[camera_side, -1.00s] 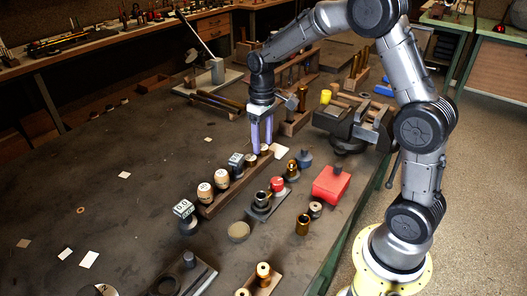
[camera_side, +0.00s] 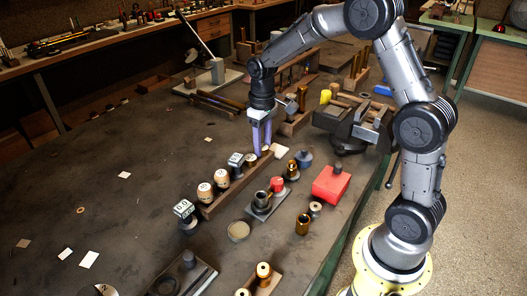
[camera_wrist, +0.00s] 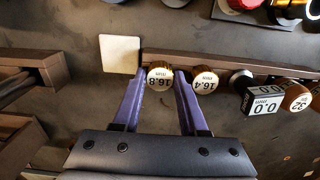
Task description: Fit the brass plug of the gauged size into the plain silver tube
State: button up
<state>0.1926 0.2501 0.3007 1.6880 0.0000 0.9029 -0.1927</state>
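My gripper (camera_wrist: 160,92) is open, its two purple fingers apart. In the wrist view its tips reach toward a brass plug marked 16.8 (camera_wrist: 160,77), which sits between them in line with the gap. I cannot tell whether they touch it. A plug marked 16.4 (camera_wrist: 205,81) is just right of the right finger. Both stand along a wooden rack (camera_wrist: 215,61). In the side view my gripper (camera_side: 261,150) is low over the far end of that rack (camera_side: 228,190).
A red block (camera_side: 332,184) and a vise (camera_side: 350,125) stand right of the rack. A pale square card (camera_wrist: 120,54) lies beside the rack. The table's left side is mostly clear.

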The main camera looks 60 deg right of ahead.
aim_at(265, 148)
grip_shut()
jog(key=shift+r, duration=0.15)
jog(key=shift+r, duration=3.8)
jog(key=shift+s+f, duration=0.25)
jog(key=shift+s, duration=0.1)
jog(key=s+a+r+n, duration=0.3)
jog(key=s+a, duration=0.6)
jog(key=a, duration=0.6)
jog(key=n, duration=0.2)
jog(key=shift+s+n, duration=0.15)
jog(key=shift+n, duration=0.25)
